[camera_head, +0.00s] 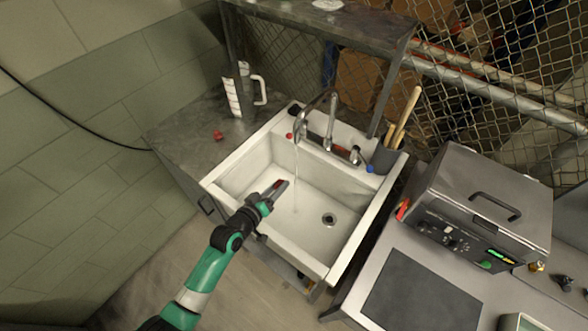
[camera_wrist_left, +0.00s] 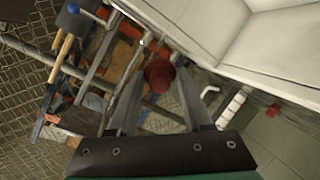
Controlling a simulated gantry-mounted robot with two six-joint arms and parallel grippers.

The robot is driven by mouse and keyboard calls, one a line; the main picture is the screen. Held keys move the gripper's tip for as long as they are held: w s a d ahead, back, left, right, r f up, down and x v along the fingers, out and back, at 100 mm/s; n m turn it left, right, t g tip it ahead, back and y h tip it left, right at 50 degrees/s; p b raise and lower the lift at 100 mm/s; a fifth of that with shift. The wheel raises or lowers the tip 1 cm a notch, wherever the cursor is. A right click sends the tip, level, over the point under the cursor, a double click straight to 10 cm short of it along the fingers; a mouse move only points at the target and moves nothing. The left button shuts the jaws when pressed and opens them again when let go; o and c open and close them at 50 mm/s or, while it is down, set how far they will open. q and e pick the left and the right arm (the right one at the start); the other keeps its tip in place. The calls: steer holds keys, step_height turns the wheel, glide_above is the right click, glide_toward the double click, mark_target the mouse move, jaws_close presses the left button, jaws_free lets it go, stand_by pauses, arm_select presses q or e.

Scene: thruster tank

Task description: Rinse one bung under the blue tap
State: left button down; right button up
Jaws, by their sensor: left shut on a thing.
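My left gripper (camera_head: 279,187) is over the white sink (camera_head: 262,222), shut on a small red bung (camera_wrist_left: 159,75), which sits between its fingertips in the wrist view. The bung is mostly hidden by the fingers in the head view. A thin stream of water (camera_head: 296,172) falls from the curved metal spout (camera_head: 314,101) into the basin. The gripper tip is just left of the stream and looks apart from it. The blue tap knob (camera_head: 370,169) is at the sink's right back corner, and a red knob (camera_head: 289,135) is at the left. My right gripper is not seen.
Another red bung (camera_head: 218,135) lies on the metal bench (camera_head: 185,143) left of the sink, near a white jug (camera_head: 238,96). A grey holder (camera_head: 383,156) with wooden handles stands at the back right. A metal machine (camera_head: 480,205) is on the right-hand counter.

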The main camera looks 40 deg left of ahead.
mark_target(275, 188)
arm_select(q)
steer(key=v, duration=0.2)
steer(key=p+v, duration=0.1)
steer(key=v, duration=0.3)
steer(key=shift+s+a+f+p, duration=0.15)
steer(key=shift+a+f+p, duration=0.15)
steer(key=shift+p, duration=0.05)
steer(key=shift+s+d+r, duration=0.1)
steer(key=shift+s, duration=0.5)
